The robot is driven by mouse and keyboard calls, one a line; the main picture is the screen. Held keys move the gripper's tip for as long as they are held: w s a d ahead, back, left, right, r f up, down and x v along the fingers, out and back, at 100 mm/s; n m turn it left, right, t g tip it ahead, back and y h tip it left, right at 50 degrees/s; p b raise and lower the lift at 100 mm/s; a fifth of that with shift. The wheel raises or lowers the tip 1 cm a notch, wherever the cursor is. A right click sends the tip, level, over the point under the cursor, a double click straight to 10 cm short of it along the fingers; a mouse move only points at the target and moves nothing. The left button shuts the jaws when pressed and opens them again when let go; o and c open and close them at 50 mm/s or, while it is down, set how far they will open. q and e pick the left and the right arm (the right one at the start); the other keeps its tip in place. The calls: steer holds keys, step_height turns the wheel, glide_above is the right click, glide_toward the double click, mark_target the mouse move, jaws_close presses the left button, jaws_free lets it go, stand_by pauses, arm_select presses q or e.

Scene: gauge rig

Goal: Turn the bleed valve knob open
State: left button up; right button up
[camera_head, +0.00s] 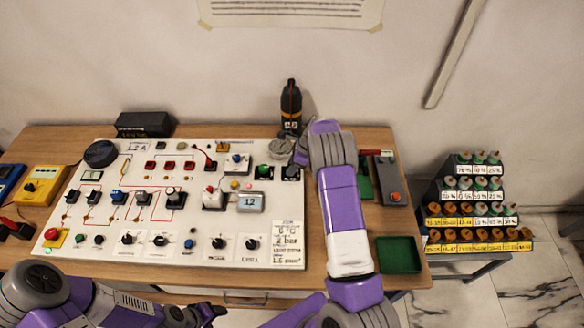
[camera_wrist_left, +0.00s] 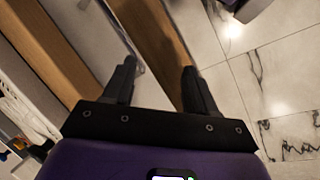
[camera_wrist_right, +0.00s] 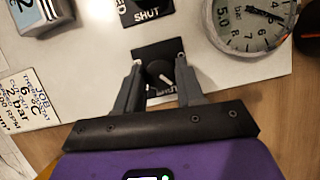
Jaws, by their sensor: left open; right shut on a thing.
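The knob (camera_wrist_right: 160,76) is black, on a dark square plate near the panel's edge in the right wrist view. A pale pointer mark on it runs diagonally. The lettering below it is partly covered, so I cannot read it fully. My right gripper (camera_wrist_right: 160,83) is shut on this knob, one finger on each side. In the head view my right arm hides most of that gripper. A round pressure gauge (camera_wrist_right: 247,22) sits on the panel beside the knob. My left gripper (camera_wrist_left: 160,72) is open and empty, low in front of the table in the head view (camera_head: 207,313).
The white panel (camera_head: 120,250) carries many knobs, switches and a display box (camera_head: 249,202). A black bottle (camera_head: 291,105) stands behind it. A green tray (camera_head: 398,255) lies to the right of my right arm. A stepped rack (camera_head: 470,205) stands beyond the table.

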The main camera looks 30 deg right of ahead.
steer(key=n+g+b, duration=0.1)
steer(key=n, duration=0.1)
steer(key=n+g+b, duration=0.1)
steer(key=n, duration=0.2)
steer(key=shift+w+d+f+n+y, duration=0.2)
steer(key=shift+n+y, duration=0.1)
steer(key=shift+y, duration=0.1)
arm_select(q)
steer(key=shift+f+b, duration=0.8)
steer(key=shift+f, duration=1.1)
arm_select(e)
steer(key=shift+r+n+g, duration=0.2)
steer(key=shift+n+g, duration=0.6)
steer(key=shift+n, duration=1.4)
steer(key=o, duration=1)
steer(key=shift+a, duration=0.1)
steer(key=shift+o, duration=0.2)
